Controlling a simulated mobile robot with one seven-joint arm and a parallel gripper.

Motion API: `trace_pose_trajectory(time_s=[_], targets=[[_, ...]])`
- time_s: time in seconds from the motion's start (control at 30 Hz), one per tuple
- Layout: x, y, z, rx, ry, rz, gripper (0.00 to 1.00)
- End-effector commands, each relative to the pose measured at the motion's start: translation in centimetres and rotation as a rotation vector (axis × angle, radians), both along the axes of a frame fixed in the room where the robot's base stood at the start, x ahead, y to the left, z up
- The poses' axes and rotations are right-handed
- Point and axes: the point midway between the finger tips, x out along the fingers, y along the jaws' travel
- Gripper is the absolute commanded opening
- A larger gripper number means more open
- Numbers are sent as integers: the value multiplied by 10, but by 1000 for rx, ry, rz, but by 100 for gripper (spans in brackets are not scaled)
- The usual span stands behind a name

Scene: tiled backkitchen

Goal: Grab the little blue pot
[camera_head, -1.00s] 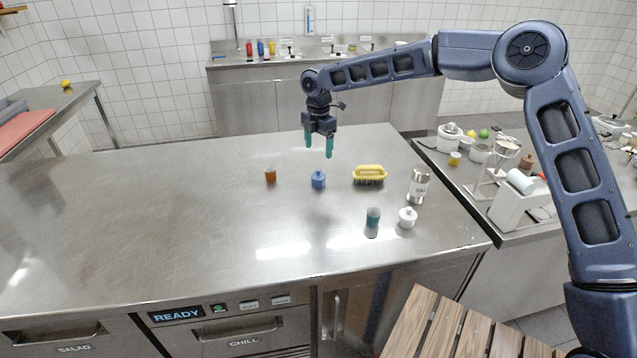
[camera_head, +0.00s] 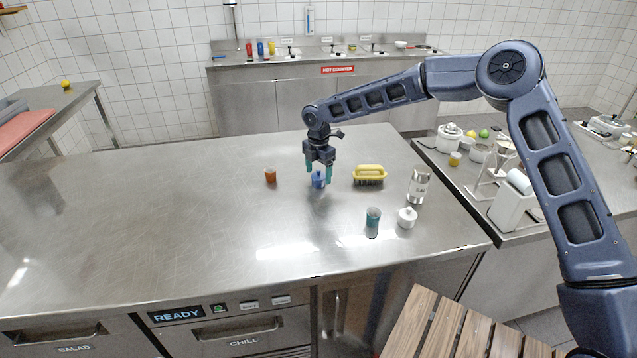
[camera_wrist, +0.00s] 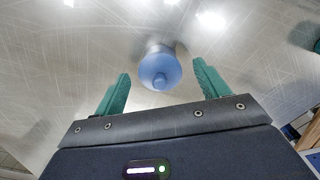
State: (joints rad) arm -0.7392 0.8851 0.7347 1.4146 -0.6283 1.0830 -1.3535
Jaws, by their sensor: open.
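The little blue pot (camera_head: 318,181) stands upright on the steel counter (camera_head: 150,220). It has a lid with a small knob. My gripper (camera_head: 319,176) is open above it, pointing down, with its teal fingers on either side of the pot in the head view. In the wrist view the pot (camera_wrist: 160,69) lies ahead of the gap between the open fingers (camera_wrist: 162,88). No finger visibly touches it. The fingers hide part of the pot in the head view.
An orange-brown jar (camera_head: 270,175) stands left of the pot. A steel shaker (camera_head: 418,186), a teal cup (camera_head: 373,222) and a white lidded pot (camera_head: 407,217) stand further right and nearer. The counter's left side is clear.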

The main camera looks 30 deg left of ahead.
Motion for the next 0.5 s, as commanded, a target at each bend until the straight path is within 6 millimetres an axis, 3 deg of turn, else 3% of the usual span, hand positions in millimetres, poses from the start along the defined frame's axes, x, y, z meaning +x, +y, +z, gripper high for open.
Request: trace_pose_trajectory(time_s=[0.13, 0.5], targets=[[0, 0, 0, 0, 0, 0, 74], [0, 0, 1, 0, 0, 0, 1]])
